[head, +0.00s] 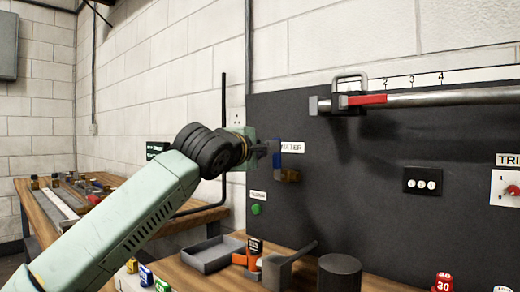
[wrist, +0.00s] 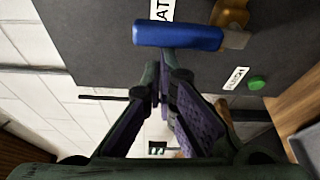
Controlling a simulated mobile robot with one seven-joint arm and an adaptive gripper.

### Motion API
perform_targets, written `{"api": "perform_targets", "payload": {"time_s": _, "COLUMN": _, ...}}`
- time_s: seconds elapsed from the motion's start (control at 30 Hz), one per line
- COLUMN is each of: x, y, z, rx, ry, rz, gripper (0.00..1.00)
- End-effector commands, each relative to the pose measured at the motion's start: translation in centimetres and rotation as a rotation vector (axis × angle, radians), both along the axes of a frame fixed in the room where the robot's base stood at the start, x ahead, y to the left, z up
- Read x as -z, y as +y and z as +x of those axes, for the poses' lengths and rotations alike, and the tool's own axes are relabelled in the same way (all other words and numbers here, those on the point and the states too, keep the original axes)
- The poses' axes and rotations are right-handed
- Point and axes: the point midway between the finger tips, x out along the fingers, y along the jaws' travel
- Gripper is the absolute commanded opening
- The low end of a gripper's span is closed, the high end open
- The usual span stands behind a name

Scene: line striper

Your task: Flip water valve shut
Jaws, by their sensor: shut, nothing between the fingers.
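The water valve has a blue handle (head: 277,158) and a brass body (head: 289,175) on the dark wall panel, beside the WATER label (head: 293,147). In the head view the handle stands upright above the brass. The wrist view shows the blue handle (wrist: 178,36) lying across the top, with the brass body (wrist: 232,14) at its right end. My gripper (head: 270,148) is shut and empty, just left of the handle in the head view. In the wrist view its fingertips (wrist: 162,72) point at the handle from just below; I cannot tell whether they touch it.
A green button (head: 255,209) with a label sits below the valve. A metal pipe with a red slider (head: 367,99) runs along the panel's upper right. A grey tray (head: 212,254) and dark cylinder (head: 339,272) stand on the bench below. A black outlet (head: 422,181) is at right.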

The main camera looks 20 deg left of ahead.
Motion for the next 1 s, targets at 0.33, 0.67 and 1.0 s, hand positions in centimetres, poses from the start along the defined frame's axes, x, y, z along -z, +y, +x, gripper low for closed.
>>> {"api": "perform_targets", "payload": {"time_s": 0.33, "x": -0.1, "y": 0.4, "z": -5.5, "rx": -0.002, "ry": -0.001, "rz": 0.001, "gripper": 0.0}}
{"api": "perform_targets", "payload": {"time_s": 0.67, "x": -0.3, "y": 0.7, "z": -11.1, "rx": -0.001, "ry": 0.0, "rz": 0.0, "gripper": 0.0}}
{"api": "perform_targets", "payload": {"time_s": 1.0, "x": -0.3, "y": 0.7, "z": -11.9, "rx": 0.0, "ry": 0.0, "rz": 0.0, "gripper": 0.0}}
